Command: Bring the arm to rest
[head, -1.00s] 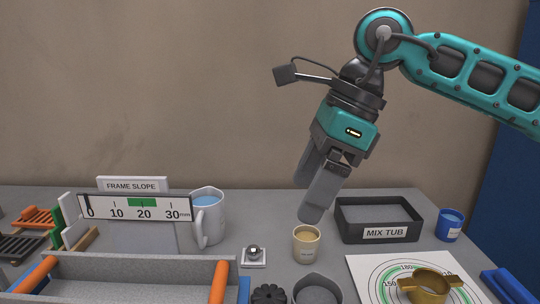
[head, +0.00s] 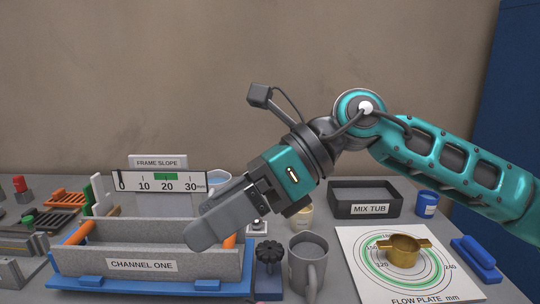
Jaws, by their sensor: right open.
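My right gripper (head: 222,214) reaches in from the right on a teal arm, in the middle of the head view. Its grey fingers point left and down, in front of the right part of the channel box. I see no object between the fingers. The gripper hides part of the channel's right end and of the blue-filled jug (head: 217,179) behind. My left gripper does not show.
The grey box marked CHANNEL ONE (head: 205,265) stands on a blue base at front left. A grey mug (head: 309,262), a cream cup (head: 301,218), the MIX TUB (head: 366,209), a blue cup (head: 427,204) and the flow plate (head: 354,249) with a brass ring (head: 404,256) stand to the right.

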